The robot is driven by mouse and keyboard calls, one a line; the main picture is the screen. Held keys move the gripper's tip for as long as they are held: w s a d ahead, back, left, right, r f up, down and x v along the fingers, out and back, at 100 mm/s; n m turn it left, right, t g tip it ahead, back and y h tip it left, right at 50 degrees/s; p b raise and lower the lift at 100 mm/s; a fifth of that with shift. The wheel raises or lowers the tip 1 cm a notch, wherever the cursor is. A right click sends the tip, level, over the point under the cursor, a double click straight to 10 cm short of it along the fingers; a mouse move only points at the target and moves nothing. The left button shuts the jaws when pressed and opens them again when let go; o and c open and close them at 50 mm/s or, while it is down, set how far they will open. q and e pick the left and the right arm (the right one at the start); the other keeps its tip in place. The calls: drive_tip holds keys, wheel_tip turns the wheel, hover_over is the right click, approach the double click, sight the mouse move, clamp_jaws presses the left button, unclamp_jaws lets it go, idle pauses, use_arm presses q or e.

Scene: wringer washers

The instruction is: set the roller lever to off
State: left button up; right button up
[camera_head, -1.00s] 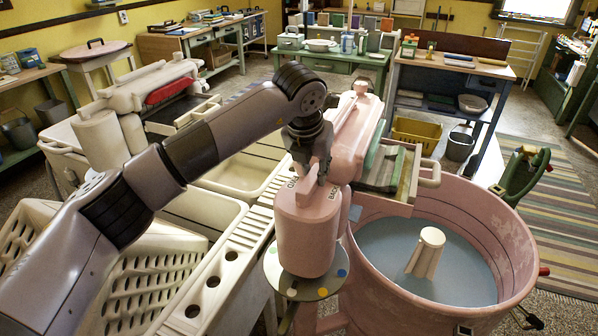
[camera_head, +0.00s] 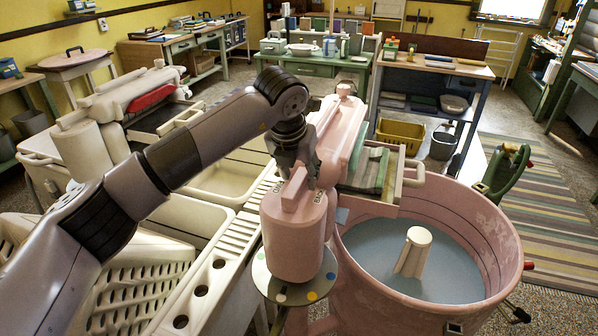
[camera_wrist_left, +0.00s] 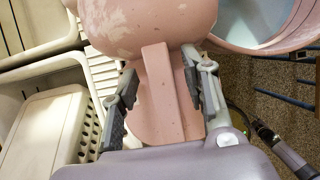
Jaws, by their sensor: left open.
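The roller lever is a flat pink bar (camera_head: 294,190) on the rounded pink head (camera_head: 292,235) of the wringer, at the near end of the pink roller housing (camera_head: 338,135). Dark lettering beside it seems to read ON on its left and BACK on its right; no OFF label is readable. My left gripper (camera_head: 298,168) is just above and behind the lever, pointing down. In the left wrist view the lever (camera_wrist_left: 162,92) runs between the two spread fingers (camera_wrist_left: 163,90), with a gap on both sides.
The pink washer tub (camera_head: 505,225) with bluish water and a pale agitator (camera_head: 414,252) stands to the right. A round tray (camera_head: 330,275) with coloured dots sits below the wringer head. Pale sink basins (camera_head: 170,215) lie to the left. A second wringer (camera_head: 110,110) stands behind them.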

sight(291, 190)
use_arm(q)
drive_tip(key=v, duration=1.2)
